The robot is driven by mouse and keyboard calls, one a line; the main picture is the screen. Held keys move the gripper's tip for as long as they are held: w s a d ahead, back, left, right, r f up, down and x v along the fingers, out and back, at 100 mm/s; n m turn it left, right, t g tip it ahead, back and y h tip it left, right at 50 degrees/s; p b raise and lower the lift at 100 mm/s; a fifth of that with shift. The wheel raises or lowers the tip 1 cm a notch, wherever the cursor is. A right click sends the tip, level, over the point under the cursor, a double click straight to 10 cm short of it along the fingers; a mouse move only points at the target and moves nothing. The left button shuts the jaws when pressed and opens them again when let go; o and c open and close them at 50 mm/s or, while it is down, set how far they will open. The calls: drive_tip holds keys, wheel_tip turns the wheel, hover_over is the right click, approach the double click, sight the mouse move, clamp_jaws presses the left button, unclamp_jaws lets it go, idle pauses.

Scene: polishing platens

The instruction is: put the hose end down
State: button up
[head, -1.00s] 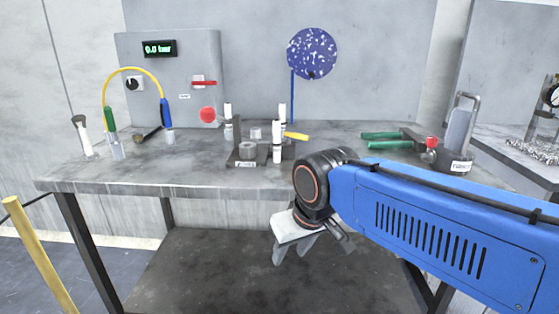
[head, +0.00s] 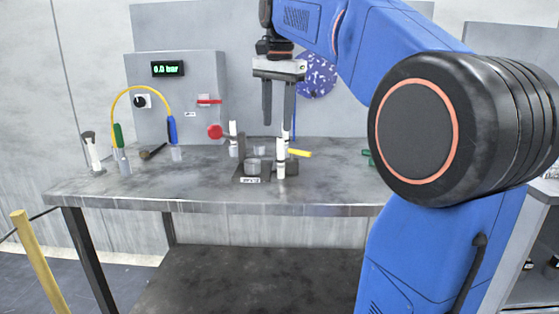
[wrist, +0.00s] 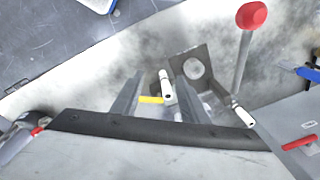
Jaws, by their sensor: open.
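The yellow hose (head: 140,88) arches in front of the grey panel at the left of the head view. Its green end (head: 118,135) points down by a small grey cylinder (head: 125,165). Its blue end (head: 172,130) points down just above another small cylinder (head: 177,154). My gripper (head: 278,115) is open and empty, fingers pointing down, well to the right of both hose ends. It hangs above or behind a dark fixture with white-topped posts (head: 281,158); the exact depth is unclear. The wrist view shows the fingers (wrist: 155,97) apart over the bench near that fixture.
A red knob on a stem (wrist: 252,15) stands beside the fixture. A yellow-handled item (head: 300,153) lies at its right, a brush (head: 93,152) at the far left. The panel (head: 150,50) reads 0.0 bar. Bare bench lies in front. My arm hides the right side.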

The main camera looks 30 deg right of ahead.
sight(281, 138)
drive_tip(key=w+d+r+m+g, duration=0.1)
drive_tip(key=w+d+r+m, duration=0.3)
drive_tip(key=w+d+r, duration=0.15)
drive_tip(key=f, duration=1.2)
drive_tip(key=shift+a, duration=0.4)
drive_tip(key=shift+w+f, duration=0.15)
drive_tip(key=shift+f, duration=1.2)
drive_tip(key=shift+w+f, duration=0.1)
drive_tip(key=shift+f, duration=1.2)
drive_tip(key=shift+c, duration=0.5)
clamp_jaws()
